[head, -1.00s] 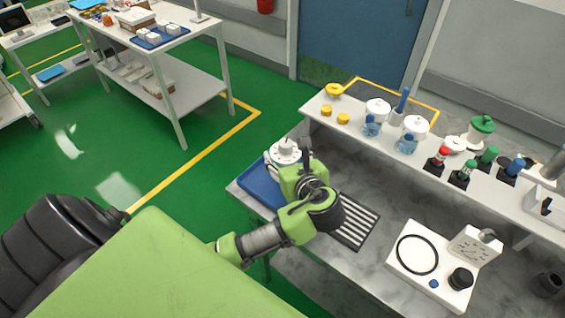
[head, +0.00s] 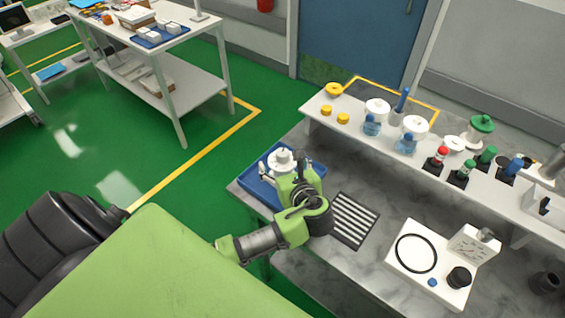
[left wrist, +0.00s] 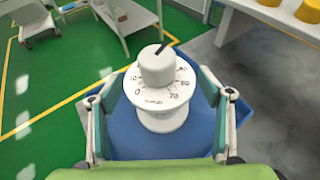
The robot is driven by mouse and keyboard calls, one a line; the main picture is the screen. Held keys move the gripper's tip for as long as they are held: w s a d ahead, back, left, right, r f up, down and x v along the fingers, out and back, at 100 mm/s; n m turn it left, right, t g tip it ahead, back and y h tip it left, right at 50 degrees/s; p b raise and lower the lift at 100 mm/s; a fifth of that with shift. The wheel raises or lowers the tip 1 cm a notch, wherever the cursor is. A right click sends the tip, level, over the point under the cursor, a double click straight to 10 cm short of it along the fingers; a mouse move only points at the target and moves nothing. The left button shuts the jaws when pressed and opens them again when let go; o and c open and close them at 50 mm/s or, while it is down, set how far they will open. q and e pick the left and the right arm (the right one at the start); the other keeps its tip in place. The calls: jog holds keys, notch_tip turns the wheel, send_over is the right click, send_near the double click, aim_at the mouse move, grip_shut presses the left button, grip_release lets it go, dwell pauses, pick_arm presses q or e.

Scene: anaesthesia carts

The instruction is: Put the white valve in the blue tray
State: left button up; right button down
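The white valve (head: 282,160) has a round knob and a numbered dial. It is upright over the blue tray (head: 252,190) at the table's left end. Whether the valve's base touches the tray is hard to tell. In the head view, my left gripper (head: 283,172) partly hides the valve and tray. My right gripper is not in view.
A black-and-white striped mat (head: 354,219) lies right of the tray. A white device (head: 430,262) stands further right. A raised shelf (head: 390,140) behind holds jars and bottles. Another white table (head: 150,60) stands at the back left.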

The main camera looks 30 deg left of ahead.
pick_arm(q)
jog(key=b+v, duration=0.1)
jog(key=v, duration=1.1)
jog(key=shift+r, duration=0.1)
dwell(0.4)
